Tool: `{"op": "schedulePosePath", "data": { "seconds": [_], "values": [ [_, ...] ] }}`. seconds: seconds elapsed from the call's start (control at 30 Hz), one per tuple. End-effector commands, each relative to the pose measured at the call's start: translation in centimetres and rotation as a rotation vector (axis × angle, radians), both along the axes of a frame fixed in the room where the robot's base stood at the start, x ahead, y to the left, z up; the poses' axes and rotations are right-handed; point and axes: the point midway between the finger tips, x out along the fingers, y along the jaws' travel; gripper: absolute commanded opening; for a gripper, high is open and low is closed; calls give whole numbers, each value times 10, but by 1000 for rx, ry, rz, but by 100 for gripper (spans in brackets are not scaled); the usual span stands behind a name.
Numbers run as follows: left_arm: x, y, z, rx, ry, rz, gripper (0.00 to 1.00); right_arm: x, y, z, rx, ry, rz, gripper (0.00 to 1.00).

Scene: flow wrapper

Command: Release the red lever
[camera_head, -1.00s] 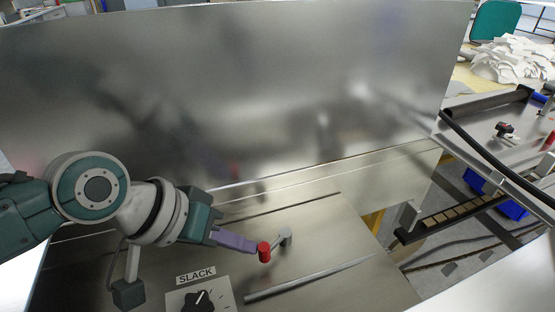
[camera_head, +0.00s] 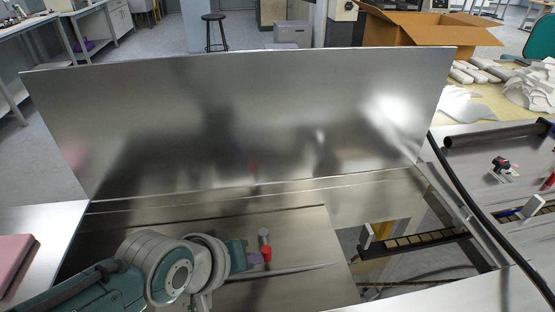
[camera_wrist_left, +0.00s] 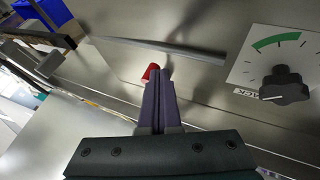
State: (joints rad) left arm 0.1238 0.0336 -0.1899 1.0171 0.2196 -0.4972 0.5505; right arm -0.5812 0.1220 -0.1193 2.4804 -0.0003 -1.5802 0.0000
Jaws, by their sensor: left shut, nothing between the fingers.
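The red lever (camera_head: 266,253) has a red cylindrical knob and a grey pivot post (camera_head: 263,236) on the metal machine panel. In the head view the knob sits just in front of the post. My left gripper (camera_head: 257,258) is shut and its fingertips are right beside the red knob. In the left wrist view, the purple fingers (camera_wrist_left: 159,92) are pressed together with nothing between them. The red knob (camera_wrist_left: 151,72) shows just past their tips, partly hidden by them. I cannot tell whether they touch it. My right gripper is not in view.
A tall metal cover (camera_head: 250,120) stands behind the panel. A black slack dial (camera_wrist_left: 284,86) is on the panel beside my left gripper. A slot opening with a dark slotted rail (camera_head: 415,241) lies to the right. A cardboard box (camera_head: 425,28) stands at the back.

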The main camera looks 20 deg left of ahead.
Motion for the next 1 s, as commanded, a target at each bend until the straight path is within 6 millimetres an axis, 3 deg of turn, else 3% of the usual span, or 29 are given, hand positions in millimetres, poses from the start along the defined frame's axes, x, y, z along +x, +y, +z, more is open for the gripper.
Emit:
{"op": "schedulePosePath", "data": {
  "seconds": [1.0],
  "values": [
    [17,7,0,2,-1,-14,0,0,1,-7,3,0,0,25]
  ]
}}
